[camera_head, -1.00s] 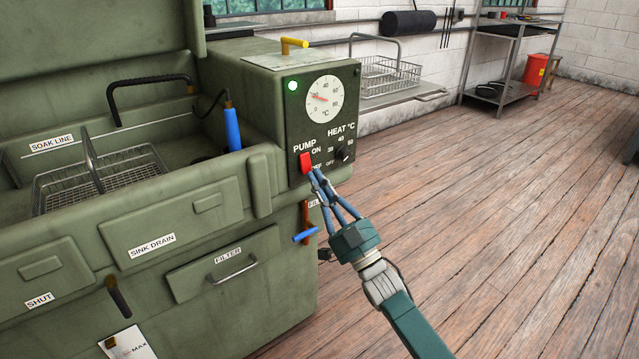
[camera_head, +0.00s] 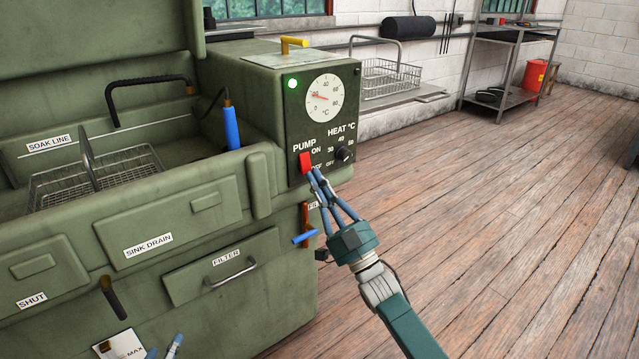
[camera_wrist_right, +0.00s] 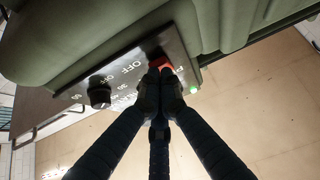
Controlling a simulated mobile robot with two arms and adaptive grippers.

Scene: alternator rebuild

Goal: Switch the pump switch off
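The red pump switch (camera_head: 305,161) sits on the dark control panel under the PUMP label, between the ON and OFF marks. It also shows in the right wrist view (camera_wrist_right: 160,62), partly hidden by my fingers. A green lamp (camera_head: 292,84) on the panel is lit. My right gripper (camera_head: 313,173) has its fingertips together, empty, right at the lower edge of the switch; I cannot tell whether they touch it. The right wrist view shows the closed fingertips (camera_wrist_right: 156,76) close beside it. Two spaced fingertips of my left gripper (camera_head: 163,349) show at the bottom edge.
A heat knob (camera_head: 344,155) is right of the switch, below a round gauge (camera_head: 324,98). The green washer (camera_head: 150,215) holds a wire basket (camera_head: 110,185) and a blue brush (camera_head: 232,128). Wooden floor (camera_head: 480,220) to the right is clear.

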